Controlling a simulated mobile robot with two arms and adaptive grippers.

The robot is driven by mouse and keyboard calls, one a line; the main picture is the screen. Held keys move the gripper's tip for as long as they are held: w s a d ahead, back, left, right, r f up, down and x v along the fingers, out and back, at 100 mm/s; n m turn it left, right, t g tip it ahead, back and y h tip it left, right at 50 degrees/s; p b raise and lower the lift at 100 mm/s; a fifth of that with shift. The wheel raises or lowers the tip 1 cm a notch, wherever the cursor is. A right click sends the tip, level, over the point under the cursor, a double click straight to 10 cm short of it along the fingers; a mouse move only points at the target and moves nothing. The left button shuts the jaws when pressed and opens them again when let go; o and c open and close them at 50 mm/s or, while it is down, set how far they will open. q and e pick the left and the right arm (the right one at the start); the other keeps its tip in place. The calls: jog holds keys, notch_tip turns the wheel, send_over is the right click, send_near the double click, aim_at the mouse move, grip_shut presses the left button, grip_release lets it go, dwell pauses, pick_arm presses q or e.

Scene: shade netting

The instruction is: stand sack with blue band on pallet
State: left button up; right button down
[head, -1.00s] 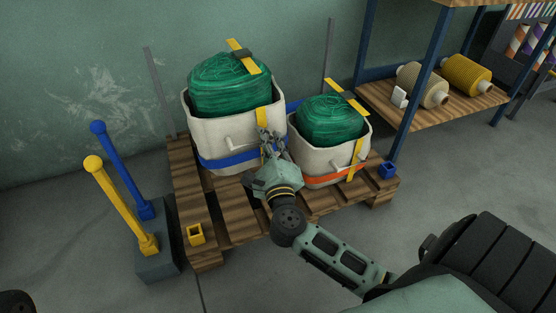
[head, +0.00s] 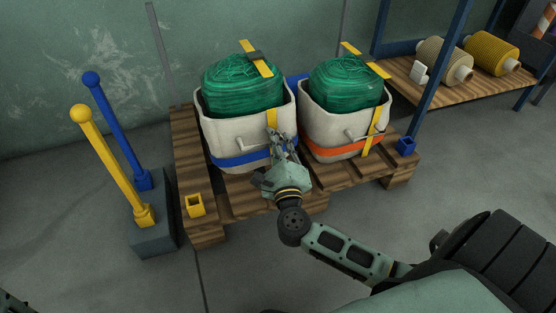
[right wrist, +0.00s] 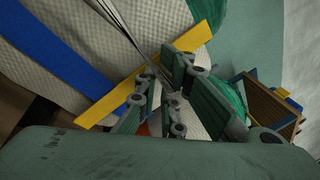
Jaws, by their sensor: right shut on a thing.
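The sack with the blue band (head: 228,135) is pale, filled with green netting (head: 240,90), and carries a yellow strap. In the head view it looks nearly upright over the left-middle of the wooden pallet (head: 188,135). I cannot see whether its base bears fully on the boards. My right gripper (head: 280,150) is at its front right side, beside the strap. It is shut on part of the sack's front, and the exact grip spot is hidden. In the right wrist view, the closed fingers (right wrist: 165,100) lie against pale fabric and the yellow strap (right wrist: 135,98), with the blue band (right wrist: 55,60) at left.
A similar sack with an orange band (head: 335,125) stands close on the right. Yellow (head: 195,206) and blue (head: 405,146) sockets sit at the pallet's front corners. Yellow (head: 115,165) and blue (head: 120,130) posts stand left. A shelf with rolls (head: 445,60) is at right.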

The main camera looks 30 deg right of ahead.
jog(key=shift+f+b, duration=1.75)
jog(key=shift+f, duration=0.25)
jog(key=c, duration=2.3)
grip_release()
jog(key=shift+f, duration=0.25)
jog(key=o, duration=0.5)
jog(key=shift+r, duration=0.1)
jog(key=shift+s, duration=0.1)
